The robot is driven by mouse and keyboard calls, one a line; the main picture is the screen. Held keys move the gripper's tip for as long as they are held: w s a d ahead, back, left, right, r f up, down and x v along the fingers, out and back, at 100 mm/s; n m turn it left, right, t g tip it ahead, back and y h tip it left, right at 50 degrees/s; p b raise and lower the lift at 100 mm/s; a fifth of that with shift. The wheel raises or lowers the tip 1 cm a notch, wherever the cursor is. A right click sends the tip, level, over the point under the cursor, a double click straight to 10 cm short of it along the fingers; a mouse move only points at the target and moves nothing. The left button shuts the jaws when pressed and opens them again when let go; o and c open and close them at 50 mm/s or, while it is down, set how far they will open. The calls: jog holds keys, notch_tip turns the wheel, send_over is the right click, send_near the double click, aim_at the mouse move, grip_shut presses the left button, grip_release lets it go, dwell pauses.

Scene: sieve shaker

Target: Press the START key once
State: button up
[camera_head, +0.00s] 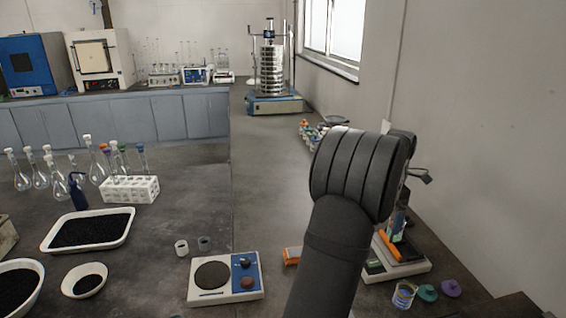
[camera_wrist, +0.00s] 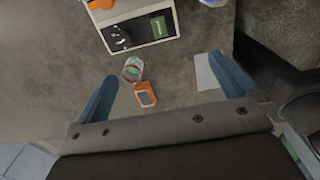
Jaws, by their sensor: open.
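The sieve shaker (camera_head: 271,72) stands on the far bench in the head view, a stack of round metal sieves on a blue base (camera_head: 275,104). No key marked START can be made out in either view. In the wrist view, my gripper (camera_wrist: 162,70) has its two blue fingers spread wide apart, with nothing held between them. Beyond the fingers is a white instrument (camera_wrist: 165,42) with a black knob and a green panel; its lettering is too small to read. In the head view, my dark arm hides most of my gripper.
A glass jar (camera_wrist: 132,69) and an orange handheld device (camera_wrist: 146,95) lie between the fingers in the wrist view. A hotplate-like unit (camera_head: 225,293), a black-filled tray (camera_head: 88,247) and a tube rack (camera_head: 130,189) stand to the left. The wall is close on the right.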

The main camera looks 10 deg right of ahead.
grip_shut()
dwell(1.5)
